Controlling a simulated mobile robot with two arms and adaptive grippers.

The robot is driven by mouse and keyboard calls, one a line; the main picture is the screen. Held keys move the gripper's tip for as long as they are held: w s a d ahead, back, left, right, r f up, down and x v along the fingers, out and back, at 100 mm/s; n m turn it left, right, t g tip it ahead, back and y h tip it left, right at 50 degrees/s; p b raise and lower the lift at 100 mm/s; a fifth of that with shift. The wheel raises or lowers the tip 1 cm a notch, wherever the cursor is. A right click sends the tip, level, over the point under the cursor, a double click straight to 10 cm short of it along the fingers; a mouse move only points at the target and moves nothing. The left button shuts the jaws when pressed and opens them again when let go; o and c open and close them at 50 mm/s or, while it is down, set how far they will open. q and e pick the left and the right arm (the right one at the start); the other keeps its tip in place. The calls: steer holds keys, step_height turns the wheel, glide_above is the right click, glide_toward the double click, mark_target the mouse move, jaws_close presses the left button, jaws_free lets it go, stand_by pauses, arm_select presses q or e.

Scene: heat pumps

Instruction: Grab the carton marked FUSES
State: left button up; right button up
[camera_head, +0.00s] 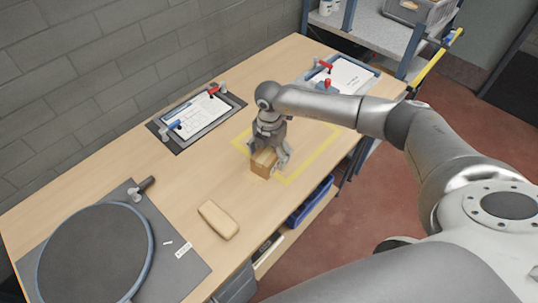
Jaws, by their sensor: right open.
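A small brown carton (262,168) stands on the wooden table near its front edge, at the yellow-taped area. No marking on it is readable from here. My right gripper (270,154) is directly above and around the carton's top, pointing down, with its fingers open. The gripper covers part of the carton, and I cannot tell whether a finger touches it. My left gripper is not in view.
A tan rounded block (218,219) lies left of the carton. A round dark disc (95,255) rests on a grey mat at the left. Clipboards (198,115) lie along the back. A blue bin (311,203) sits below the table edge. Table between them is clear.

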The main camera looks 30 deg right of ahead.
steer(key=c, duration=1.2)
steer(key=shift+c, duration=0.2)
steer(key=shift+r, duration=0.15)
